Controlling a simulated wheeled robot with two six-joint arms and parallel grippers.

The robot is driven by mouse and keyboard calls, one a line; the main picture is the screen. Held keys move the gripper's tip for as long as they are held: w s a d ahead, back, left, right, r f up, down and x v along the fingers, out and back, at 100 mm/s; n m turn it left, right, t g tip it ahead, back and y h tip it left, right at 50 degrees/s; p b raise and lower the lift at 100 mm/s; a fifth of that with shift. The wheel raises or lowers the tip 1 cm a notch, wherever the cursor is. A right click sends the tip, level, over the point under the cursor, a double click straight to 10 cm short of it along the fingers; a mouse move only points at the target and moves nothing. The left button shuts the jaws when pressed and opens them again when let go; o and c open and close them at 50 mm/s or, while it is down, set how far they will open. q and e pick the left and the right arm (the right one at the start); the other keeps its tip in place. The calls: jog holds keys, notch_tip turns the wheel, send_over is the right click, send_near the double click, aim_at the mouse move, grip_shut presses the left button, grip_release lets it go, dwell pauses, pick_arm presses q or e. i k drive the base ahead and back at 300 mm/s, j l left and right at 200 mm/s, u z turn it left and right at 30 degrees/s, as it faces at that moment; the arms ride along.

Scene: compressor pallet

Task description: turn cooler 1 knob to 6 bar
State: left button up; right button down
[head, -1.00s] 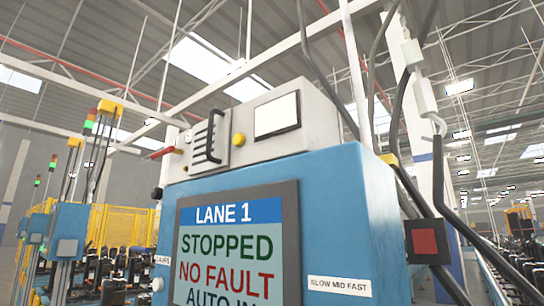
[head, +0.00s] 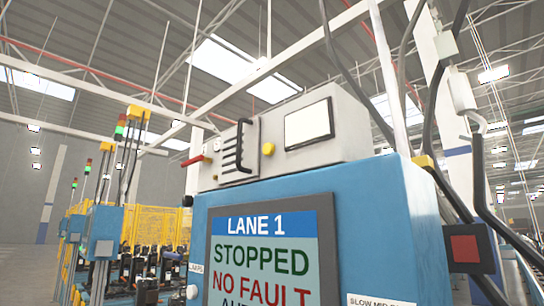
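No knob labelled cooler 1 and no pressure gauge can be made out in the head view. A blue control cabinet (head: 385,210) stands close in front of me. Its screen (head: 265,255) reads LANE 1, STOPPED, NO FAULT, with a further line cut off at the bottom edge. A grey box (head: 345,105) on top carries a blank white panel (head: 309,124), a yellow button (head: 268,150), a vented plate with a dark handle (head: 240,146) and a red lever (head: 192,160). Neither of my grippers is in view.
A red square on a dark box (head: 465,248) is at the cabinet's right, near hanging dark cables (head: 480,180). Yellow fencing (head: 150,225) and blue posts with signal lights (head: 120,130) stand at the left. Open floor (head: 30,265) shows at far left.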

aim_at(188, 201)
jog(key=k+j+z, duration=0.25)
jog(key=j, duration=0.25)
jog(key=k+j+z, duration=0.25)
jog(key=k+j, duration=0.1)
jog(key=j, duration=0.05)
